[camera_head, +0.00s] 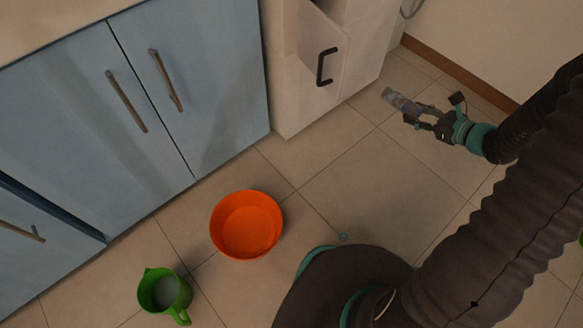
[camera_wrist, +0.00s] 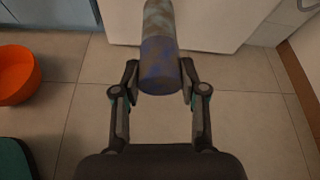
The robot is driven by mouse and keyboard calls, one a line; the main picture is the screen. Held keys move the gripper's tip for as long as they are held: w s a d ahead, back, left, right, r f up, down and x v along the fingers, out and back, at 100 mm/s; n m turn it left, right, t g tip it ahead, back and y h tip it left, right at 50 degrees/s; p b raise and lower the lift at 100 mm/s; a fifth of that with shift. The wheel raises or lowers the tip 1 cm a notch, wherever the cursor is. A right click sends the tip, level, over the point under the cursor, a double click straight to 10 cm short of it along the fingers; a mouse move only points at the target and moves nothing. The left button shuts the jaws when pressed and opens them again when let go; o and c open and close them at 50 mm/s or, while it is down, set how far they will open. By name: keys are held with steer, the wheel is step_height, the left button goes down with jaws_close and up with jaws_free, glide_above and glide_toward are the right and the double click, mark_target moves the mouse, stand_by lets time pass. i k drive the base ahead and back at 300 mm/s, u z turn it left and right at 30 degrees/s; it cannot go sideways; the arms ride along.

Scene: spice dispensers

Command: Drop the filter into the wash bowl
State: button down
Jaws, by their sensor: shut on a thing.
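The filter (camera_head: 398,100) is a small cylinder with a mottled grey-brown part and a dark bluish end. My gripper (camera_head: 421,112) is shut on it, above the floor at the upper right of the head view. In the wrist view the filter (camera_wrist: 160,55) sits between the two fingertips (camera_wrist: 160,80) and points away from the wrist. The orange wash bowl (camera_head: 247,225) stands on the floor left of centre in the head view, well apart from the gripper. It looks empty. In the wrist view the bowl (camera_wrist: 16,74) is cut off at the left edge.
A green jug (camera_head: 164,291) stands on the floor to the left of the bowl. Blue cabinets (camera_head: 190,80) line the left, and a white cabinet with a partly open door or drawer (camera_head: 322,60) stands at the top. Tiled floor (camera_head: 350,185) lies clear between bowl and gripper.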

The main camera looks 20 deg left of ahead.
mark_target(253, 228)
steer(key=u, duration=0.5)
steer(key=k, duration=1.25)
steer(key=u, duration=0.5)
steer(key=i, duration=1)
steer(key=u, duration=0.35)
steer(key=k, duration=0.5)
steer(key=u, duration=0.9)
steer(key=i, duration=0.2)
steer(key=u, duration=0.1)
